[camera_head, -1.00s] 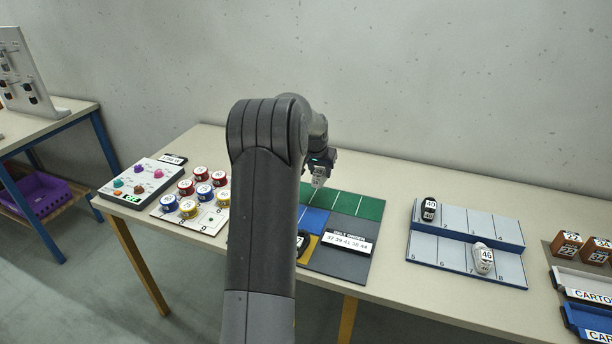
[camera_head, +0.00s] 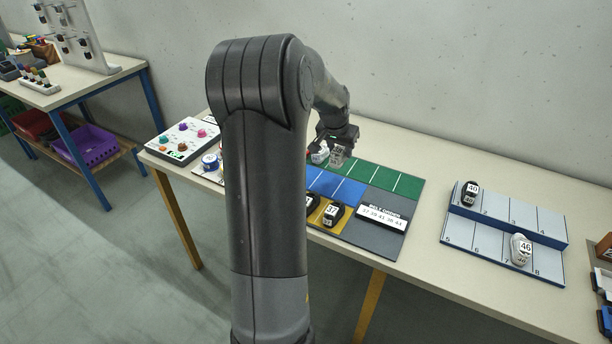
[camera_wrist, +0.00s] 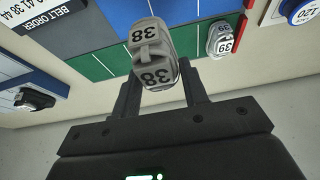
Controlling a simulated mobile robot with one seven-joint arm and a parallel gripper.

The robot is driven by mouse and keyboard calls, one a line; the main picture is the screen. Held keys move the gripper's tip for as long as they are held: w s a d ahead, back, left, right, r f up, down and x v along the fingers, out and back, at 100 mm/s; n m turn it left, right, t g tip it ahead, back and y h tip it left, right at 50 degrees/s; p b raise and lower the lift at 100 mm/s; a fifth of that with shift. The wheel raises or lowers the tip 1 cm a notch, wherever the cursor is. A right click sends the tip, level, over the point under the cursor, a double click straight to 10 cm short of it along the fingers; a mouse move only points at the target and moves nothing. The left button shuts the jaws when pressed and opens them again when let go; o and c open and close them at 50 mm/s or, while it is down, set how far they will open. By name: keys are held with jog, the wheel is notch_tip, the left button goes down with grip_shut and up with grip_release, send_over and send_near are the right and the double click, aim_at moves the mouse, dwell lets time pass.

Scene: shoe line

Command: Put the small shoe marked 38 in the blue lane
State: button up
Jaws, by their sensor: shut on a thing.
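The grey shoe marked 38 (camera_wrist: 150,45) is between the fingers of my gripper (camera_wrist: 160,72), which is shut on it. In the head view the held shoe (camera_head: 337,158) hangs under my gripper (camera_head: 337,142), over the green lane area; its exact height is unclear. The blue lane (camera_head: 348,191) lies in front of the green lane (camera_head: 378,179) and looks bare where it shows; my arm hides its left part. In the wrist view the blue lane (camera_wrist: 105,22) is at the top, beyond the green strip (camera_wrist: 88,66).
A pale shoe marked 39 (camera_wrist: 221,40) stands on the mat close beside the held shoe. A dark shoe marked 37 (camera_head: 333,213) and another dark shoe stand on the yellow lane. A belt order sign (camera_head: 382,219) lies on the grey part. A two-step rack (camera_head: 505,232) holds two shoes.

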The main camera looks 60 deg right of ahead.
jog(key=shift+w+a+f, duration=0.15)
jog(key=shift+w+a, duration=0.05)
jog(key=shift+w, duration=0.15)
jog(key=w+f, duration=0.2)
jog(key=w, duration=0.1)
jog(key=w+f, duration=0.2)
jog(key=w, duration=0.2)
jog(key=w+f, duration=0.2)
jog(key=w, duration=0.2)
jog(key=shift+w+d+f, duration=0.1)
jog(key=shift+f, duration=2.3)
jog(key=o, duration=1)
jog(key=shift+f, duration=0.15)
